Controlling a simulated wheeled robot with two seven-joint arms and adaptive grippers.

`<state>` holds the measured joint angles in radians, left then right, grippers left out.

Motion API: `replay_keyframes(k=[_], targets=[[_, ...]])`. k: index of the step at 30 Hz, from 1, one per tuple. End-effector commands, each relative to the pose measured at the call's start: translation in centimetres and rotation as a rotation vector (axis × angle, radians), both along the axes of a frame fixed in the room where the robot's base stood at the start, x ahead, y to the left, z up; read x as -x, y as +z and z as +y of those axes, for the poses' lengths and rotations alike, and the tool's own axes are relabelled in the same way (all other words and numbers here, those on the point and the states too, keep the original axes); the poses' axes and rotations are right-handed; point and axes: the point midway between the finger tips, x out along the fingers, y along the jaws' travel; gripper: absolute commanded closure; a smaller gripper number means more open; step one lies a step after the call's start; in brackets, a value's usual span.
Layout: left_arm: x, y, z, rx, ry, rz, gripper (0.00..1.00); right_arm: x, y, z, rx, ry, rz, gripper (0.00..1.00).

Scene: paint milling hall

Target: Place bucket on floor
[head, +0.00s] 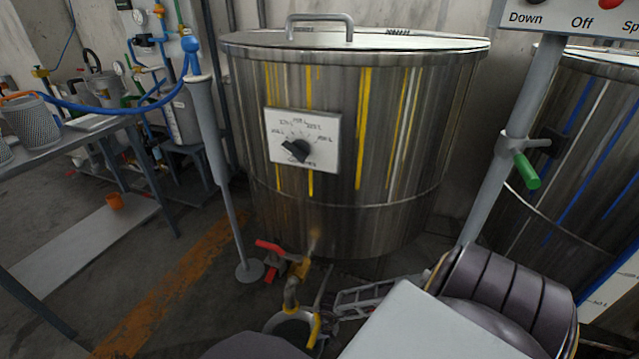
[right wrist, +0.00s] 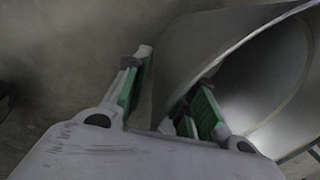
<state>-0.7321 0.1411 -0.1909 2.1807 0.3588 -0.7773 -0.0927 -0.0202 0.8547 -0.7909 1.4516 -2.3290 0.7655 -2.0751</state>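A grey metal bucket (head: 292,332) shows at the bottom centre of the head view, under the spout of a tap with a red handle (head: 270,247). Its lower part is cut off, so I cannot tell what it rests on. My right gripper (head: 332,306) is at the bucket's right side. In the right wrist view, the right gripper (right wrist: 170,98) has its green-padded fingers apart. The bucket's wall (right wrist: 222,45) passes between them, with the right finger at the open mouth and a gap by the left finger. My left gripper is out of view.
A large steel vat (head: 400,130) with yellow drips and a dial stands behind the bucket. A second vat (head: 570,150) with blue drips is at right. A post (head: 215,150) stands left of the tap. A bench (head: 60,150) stands further left.

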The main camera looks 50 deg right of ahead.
Motion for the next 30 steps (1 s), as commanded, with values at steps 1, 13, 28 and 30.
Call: replay_keyframes(k=[1, 13, 28, 30], targets=[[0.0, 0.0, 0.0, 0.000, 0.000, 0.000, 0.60, 0.0, 0.0, 0.0, 0.000, 0.000, 0.000, 0.73], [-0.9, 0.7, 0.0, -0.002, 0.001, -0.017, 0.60, 0.0, 0.5, 0.0, -0.001, 0.001, -0.001, 0.73], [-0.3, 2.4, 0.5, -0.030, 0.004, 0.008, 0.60, 0.4, 4.9, -0.6, 0.000, 0.001, 0.000, 0.73], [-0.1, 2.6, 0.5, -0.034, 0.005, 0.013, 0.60, 0.5, 5.7, -0.7, 0.000, 0.002, 0.000, 0.73]])
